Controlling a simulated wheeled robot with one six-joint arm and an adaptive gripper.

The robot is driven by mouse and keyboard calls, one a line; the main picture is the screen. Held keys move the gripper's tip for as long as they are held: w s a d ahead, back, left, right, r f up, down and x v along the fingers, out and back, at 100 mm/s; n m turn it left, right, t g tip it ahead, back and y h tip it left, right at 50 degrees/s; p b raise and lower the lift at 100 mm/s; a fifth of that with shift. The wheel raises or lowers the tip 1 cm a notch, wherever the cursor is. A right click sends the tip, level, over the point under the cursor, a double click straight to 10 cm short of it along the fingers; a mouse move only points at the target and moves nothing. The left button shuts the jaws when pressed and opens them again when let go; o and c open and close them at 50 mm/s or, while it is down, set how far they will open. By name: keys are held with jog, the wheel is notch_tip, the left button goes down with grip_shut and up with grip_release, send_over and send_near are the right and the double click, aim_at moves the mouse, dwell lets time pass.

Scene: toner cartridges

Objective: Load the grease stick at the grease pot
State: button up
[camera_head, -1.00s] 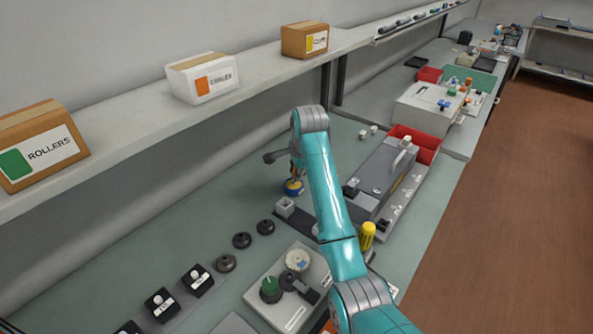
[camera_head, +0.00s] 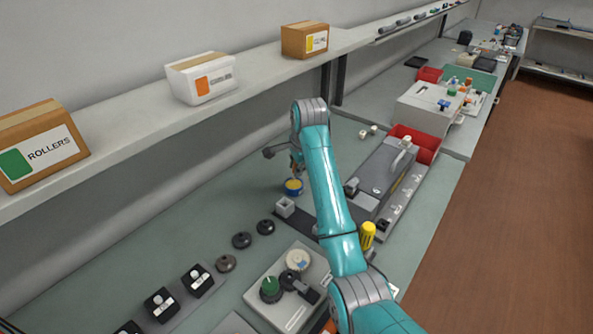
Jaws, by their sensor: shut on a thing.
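The grease pot (camera_head: 292,189) is a small blue tub with yellow grease on top. It stands on the green bench, left of my teal arm. My gripper (camera_head: 296,170) is just above the pot, pointing down and partly hidden by my own wrist. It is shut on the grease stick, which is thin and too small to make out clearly. I cannot tell whether the stick's lower end touches the grease or hangs clear of it.
A small grey square holder (camera_head: 285,207) stands just in front of the pot. A grey machine (camera_head: 384,178) lies to the right, with a red bin (camera_head: 427,146) behind it. Dark round parts (camera_head: 242,240) lie front left. The bench left of the pot is clear.

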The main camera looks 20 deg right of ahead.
jog(key=shift+r, duration=2.55)
